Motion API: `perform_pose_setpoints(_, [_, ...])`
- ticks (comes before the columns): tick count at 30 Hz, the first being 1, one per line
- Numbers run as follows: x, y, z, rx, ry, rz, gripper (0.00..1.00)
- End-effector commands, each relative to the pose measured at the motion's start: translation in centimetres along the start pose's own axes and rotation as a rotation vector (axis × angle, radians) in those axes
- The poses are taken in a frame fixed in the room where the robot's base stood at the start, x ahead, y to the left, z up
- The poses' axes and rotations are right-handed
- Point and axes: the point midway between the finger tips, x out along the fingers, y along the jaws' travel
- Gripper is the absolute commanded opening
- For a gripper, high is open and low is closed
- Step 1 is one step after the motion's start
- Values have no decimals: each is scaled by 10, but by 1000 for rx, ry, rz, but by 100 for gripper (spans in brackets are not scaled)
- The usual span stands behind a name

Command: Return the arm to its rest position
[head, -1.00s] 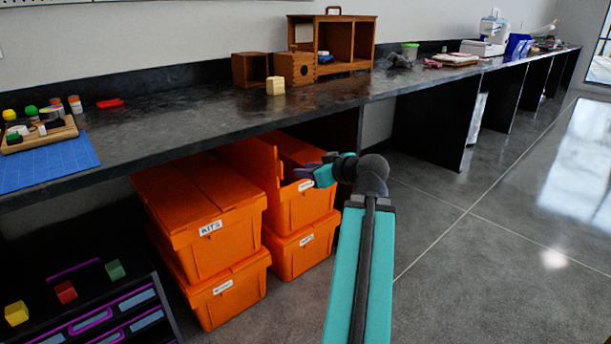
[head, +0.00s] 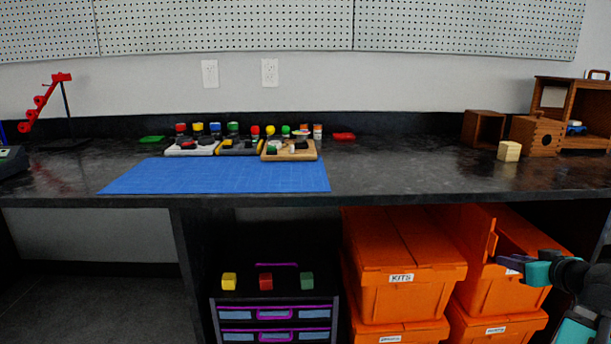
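My arm shows at the lower right edge of the head view, a teal and dark grey link folded low in front of the orange crates. My gripper (head: 507,264) points left, beside the open flap of the right upper orange crate (head: 520,290). Its fingers are small and dark at this distance, and I cannot tell whether they are open or shut. I see nothing clearly held. I cannot tell whether the gripper touches the crate.
The dark workbench (head: 400,180) spans the view, with a blue mat (head: 220,176), paint trays and wooden boxes (head: 537,135). Below stand stacked orange kit crates (head: 403,250) and a drawer unit (head: 272,297) with yellow, red and green cubes on top. Floor shows at lower left.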

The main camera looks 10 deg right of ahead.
Motion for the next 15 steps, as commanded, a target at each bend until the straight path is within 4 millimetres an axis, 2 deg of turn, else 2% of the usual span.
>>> perform_pose_setpoints(5, [31, -34, 10, 58, -94, -68, 23])
perform_pose_setpoints(15, [80, -110, 52, 153, -300, -176, 23])
